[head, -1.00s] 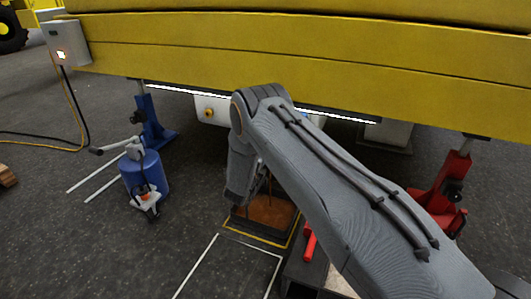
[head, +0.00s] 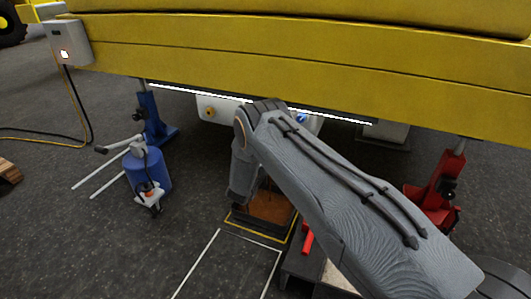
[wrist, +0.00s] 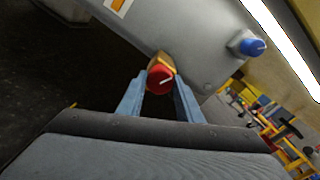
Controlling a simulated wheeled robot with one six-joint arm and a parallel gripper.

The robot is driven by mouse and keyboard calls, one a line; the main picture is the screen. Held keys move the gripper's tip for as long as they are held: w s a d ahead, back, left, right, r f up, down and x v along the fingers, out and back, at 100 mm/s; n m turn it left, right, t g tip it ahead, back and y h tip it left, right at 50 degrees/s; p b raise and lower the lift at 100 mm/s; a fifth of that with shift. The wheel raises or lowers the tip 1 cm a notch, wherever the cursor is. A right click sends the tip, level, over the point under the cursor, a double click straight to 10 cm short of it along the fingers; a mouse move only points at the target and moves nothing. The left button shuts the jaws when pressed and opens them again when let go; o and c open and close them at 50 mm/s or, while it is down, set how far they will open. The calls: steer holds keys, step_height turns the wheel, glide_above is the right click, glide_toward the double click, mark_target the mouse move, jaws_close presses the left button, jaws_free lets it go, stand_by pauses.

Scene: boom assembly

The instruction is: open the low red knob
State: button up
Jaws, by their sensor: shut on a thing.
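The red knob (wrist: 160,80) shows in the wrist view, on a brass-coloured base on the grey panel (wrist: 190,35). A light line marks its face and runs slantwise. My gripper (wrist: 158,92) is shut on the red knob, with one blue-grey finger on each side. In the head view my arm hides the red knob and the gripper's fingers. The pale panel box (head: 228,110) shows there under the yellow boom.
A blue knob (wrist: 252,46) sits on the same panel, up and right of the red one. A white light strip (wrist: 285,45) runs close by. In the head view, a blue stand (head: 152,118), a blue canister (head: 150,172) and a red stand (head: 437,190) stand around.

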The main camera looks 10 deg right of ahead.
steer(key=shift+m, duration=0.5)
steer(key=o, duration=1)
steer(key=shift+o, duration=0.2)
steer(key=shift+a, duration=0.1)
steer(key=p+v, duration=0.2)
steer(key=v, duration=0.5)
steer(key=shift+s+a, duration=0.2)
steer(key=shift+s, duration=0.15)
